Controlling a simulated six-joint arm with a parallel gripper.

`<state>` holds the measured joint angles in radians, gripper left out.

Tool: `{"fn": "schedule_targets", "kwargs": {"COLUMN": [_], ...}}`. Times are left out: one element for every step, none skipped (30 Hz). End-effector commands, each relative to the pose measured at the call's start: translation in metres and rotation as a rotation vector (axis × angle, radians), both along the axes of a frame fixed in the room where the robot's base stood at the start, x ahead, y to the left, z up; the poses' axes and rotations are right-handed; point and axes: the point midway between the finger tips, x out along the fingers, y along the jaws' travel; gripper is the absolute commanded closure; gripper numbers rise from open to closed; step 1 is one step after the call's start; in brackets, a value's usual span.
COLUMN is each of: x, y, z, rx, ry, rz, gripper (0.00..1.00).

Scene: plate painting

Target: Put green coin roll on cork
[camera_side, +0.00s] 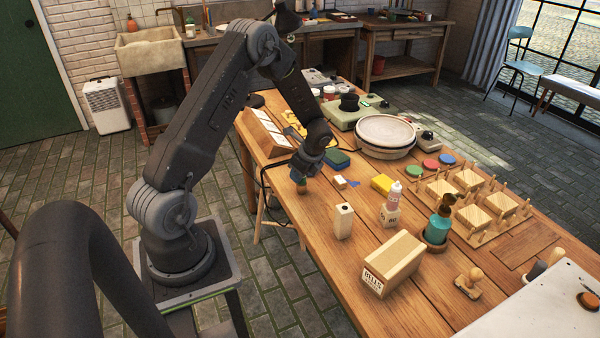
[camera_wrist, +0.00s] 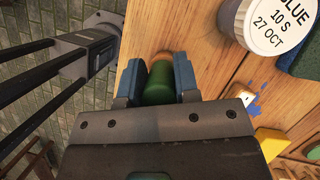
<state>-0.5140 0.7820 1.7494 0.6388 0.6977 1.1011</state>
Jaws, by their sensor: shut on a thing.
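The green coin roll (camera_wrist: 158,88) is between the two blue-grey fingers of my gripper (camera_wrist: 159,68) in the wrist view. The fingers are shut on its sides. A tan, rounded piece that looks like the cork (camera_wrist: 162,56) shows just past the far end of the roll. I cannot tell whether the two touch. In the side view my gripper (camera_side: 304,172) is low over the table's left edge, and a small brownish piece (camera_side: 301,187) shows under it. The roll is mostly hidden there.
A white lid marked BLUE (camera_wrist: 272,22) is at the wrist view's upper right. The table's edge is close by.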

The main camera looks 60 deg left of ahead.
Motion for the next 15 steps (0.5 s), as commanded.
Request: {"fn": "schedule_targets", "kwargs": {"x": [0.0001, 0.0000, 0.0001, 0.0001, 0.0001, 0.0000, 0.0000, 0.0000, 0.0000, 0.0000, 0.0000, 0.0000, 0.0000, 0.0000, 0.0000], "y": [0.0000, 0.0000, 0.0001, 0.0001, 0.0001, 0.0000, 0.0001, 0.0001, 0.0001, 0.0000, 0.0000, 0.0000, 0.0000, 0.0000, 0.0000], "z": [-0.0018, -0.0018, -0.0016, -0.0016, -0.0016, -0.0015, -0.0015, -0.0015, -0.0015, -0.0014, -0.0014, -0.0014, -0.0014, -0.0014, -0.0013], "rx": [0.000, 0.000, 0.000, 0.000, 0.000, 0.000, 0.000, 0.000, 0.000, 0.000, 0.000, 0.000, 0.000, 0.000, 0.000], "ry": [0.000, 0.000, 0.000, 0.000, 0.000, 0.000, 0.000, 0.000, 0.000, 0.000, 0.000, 0.000, 0.000, 0.000, 0.000], "rz": [0.000, 0.000, 0.000, 0.000, 0.000, 0.000, 0.000, 0.000, 0.000, 0.000, 0.000, 0.000, 0.000, 0.000, 0.000], "gripper": [0.99, 0.69, 0.65, 0.62, 0.59, 0.55, 0.53, 0.50, 0.46, 0.45, 0.45, 0.45, 0.45, 0.45, 0.45]}}
